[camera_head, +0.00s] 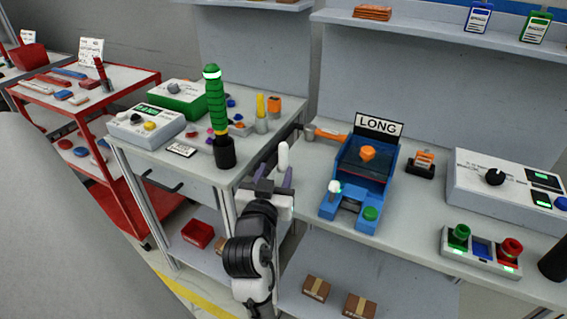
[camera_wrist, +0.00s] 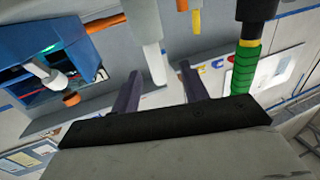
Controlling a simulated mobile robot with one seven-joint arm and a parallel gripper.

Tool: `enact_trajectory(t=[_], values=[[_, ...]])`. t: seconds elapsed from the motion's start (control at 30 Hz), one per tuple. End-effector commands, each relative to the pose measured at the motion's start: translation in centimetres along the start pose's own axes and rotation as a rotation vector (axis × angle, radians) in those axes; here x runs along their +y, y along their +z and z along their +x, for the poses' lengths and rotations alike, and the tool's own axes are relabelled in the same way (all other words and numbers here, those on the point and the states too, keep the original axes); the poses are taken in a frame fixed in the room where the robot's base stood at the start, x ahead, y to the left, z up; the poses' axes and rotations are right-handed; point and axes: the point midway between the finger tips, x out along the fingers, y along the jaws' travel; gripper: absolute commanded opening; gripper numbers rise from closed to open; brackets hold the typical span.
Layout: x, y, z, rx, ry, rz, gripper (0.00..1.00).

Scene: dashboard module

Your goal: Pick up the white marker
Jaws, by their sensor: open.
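The marker's lower part is hidden by the gripper in the head view.
A blue LONG module (camera_head: 379,155) stands right of my gripper. A tall green-handled tool (camera_head: 215,100) in a black holder stands to the left. An orange-handled tool (camera_head: 327,134) lies behind on the table. Yellow and orange items (camera_head: 262,108) stand at the back left.

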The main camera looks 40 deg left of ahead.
Motion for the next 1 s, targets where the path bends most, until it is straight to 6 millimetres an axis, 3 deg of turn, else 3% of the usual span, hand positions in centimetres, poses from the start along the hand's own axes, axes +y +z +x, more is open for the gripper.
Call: enact_trajectory(t=[0.27,0.53,0.83,1.0], values=[[0.3,-0.4,2.3,0.000,0.002,0.000,0.44],[0.8,-0.5,6.0,-0.001,0.000,0.001,0.44],[0.8,-0.3,6.5,0.001,-0.001,0.001,0.44],[0.8,-0.3,6.4,0.001,-0.001,0.001,0.22]])
